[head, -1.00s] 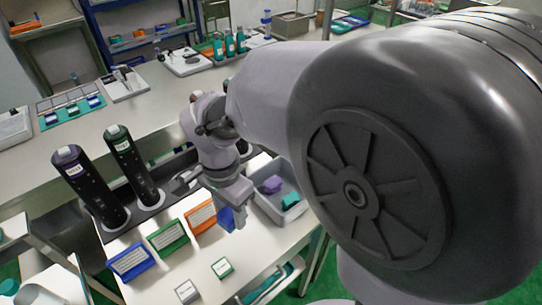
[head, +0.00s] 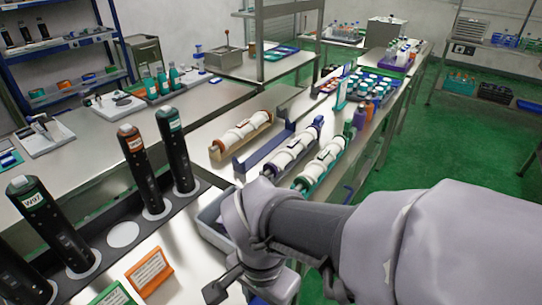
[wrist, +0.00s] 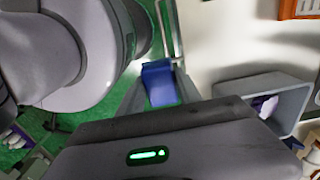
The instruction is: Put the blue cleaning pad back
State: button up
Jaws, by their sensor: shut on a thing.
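The blue cleaning pad (wrist: 160,82) shows in the wrist view, between the grey fingers of my gripper (wrist: 158,90). My gripper is shut on it. A grey bin (wrist: 292,92) stands to the right of the pad in the wrist view, with a purple item (wrist: 265,106) inside. The pad is apart from the bin in that picture. In the head view the bin (head: 208,218) is mostly hidden behind my arm. My fingers and the pad are largely out of sight there, at the bottom edge.
Tall black applicators (head: 148,172) stand in a dark rack (head: 105,250) at left. An orange label stand (head: 150,270) is in front. White-sleeved rollers (head: 240,133) lie on holders behind the bin. Bottles and trays stand further back. Green floor is open at right.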

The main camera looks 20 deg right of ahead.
notch_tip(320, 180, down, 3)
jog(key=s+d, duration=0.1)
jog(key=s, duration=0.2)
jog(key=p, duration=1)
send_over(224, 276)
jog(key=s, duration=0.2)
jog(key=shift+f, duration=0.6)
notch_tip(224, 276, down, 4)
jog(key=b, duration=0.2)
jog(key=shift+w+r+b, duration=0.1)
jog(key=shift+w+b, duration=0.05)
jog(key=shift+b, duration=0.15)
jog(key=shift+r, duration=0.2)
jog(key=shift+f, duration=0.15)
jog(key=o, duration=1.2)
